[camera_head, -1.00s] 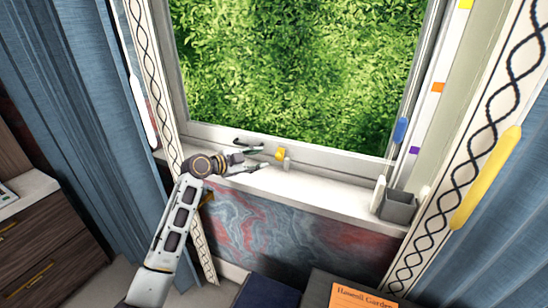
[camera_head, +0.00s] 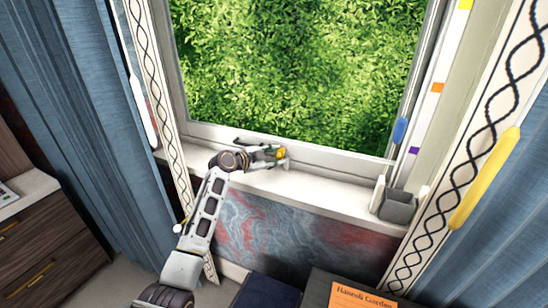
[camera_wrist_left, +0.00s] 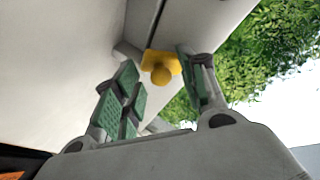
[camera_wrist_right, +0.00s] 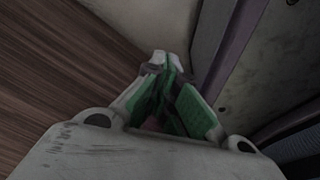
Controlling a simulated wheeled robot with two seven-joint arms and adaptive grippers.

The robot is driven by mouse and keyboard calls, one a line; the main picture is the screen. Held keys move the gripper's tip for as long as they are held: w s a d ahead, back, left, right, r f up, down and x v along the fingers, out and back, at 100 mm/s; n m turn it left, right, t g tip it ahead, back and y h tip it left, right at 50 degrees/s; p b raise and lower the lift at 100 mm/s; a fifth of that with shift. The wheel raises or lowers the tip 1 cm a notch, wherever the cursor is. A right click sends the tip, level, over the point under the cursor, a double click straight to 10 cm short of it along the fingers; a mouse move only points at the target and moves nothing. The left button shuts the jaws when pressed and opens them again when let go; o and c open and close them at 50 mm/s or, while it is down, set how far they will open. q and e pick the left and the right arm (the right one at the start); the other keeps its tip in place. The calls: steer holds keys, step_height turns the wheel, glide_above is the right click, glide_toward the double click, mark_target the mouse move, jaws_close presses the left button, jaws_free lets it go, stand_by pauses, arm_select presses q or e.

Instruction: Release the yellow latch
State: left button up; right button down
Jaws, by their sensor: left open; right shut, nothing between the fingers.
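The yellow latch (camera_head: 281,153) sits low on the window frame, just above the white sill. In the left wrist view the latch (camera_wrist_left: 161,67) shows a flat plate and a round knob. My left gripper (camera_head: 274,155) is open, and the latch lies at the fingertips. In the left wrist view the green finger pads of the left gripper (camera_wrist_left: 160,85) stand on either side of the knob, with the knob a little beyond them; I cannot tell whether they touch it. My right gripper (camera_wrist_right: 168,75) is shut and empty over a wooden floor, out of the head view.
The white window sill (camera_head: 325,192) runs below the window (camera_head: 290,70). A grey holder (camera_head: 397,207) stands at its right end. Blue curtains (camera_head: 65,120) hang at both sides. A dark blue item and an orange sheet (camera_head: 362,297) lie at the bottom.

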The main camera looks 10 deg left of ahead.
arm_select(q)
steer(key=shift+c, duration=0.4)
arm_select(e)
steer(key=shift+w, duration=0.25)
arm_select(q)
jaws_close()
arm_select(e)
steer(key=shift+w+r, duration=0.1)
steer(key=shift+s, duration=0.25)
arm_select(q)
steer(key=shift+w+r, duration=0.1)
steer(key=shift+r, duration=0.1)
arm_select(e)
steer(key=shift+s+d, duration=0.1)
steer(key=shift+s, duration=0.15)
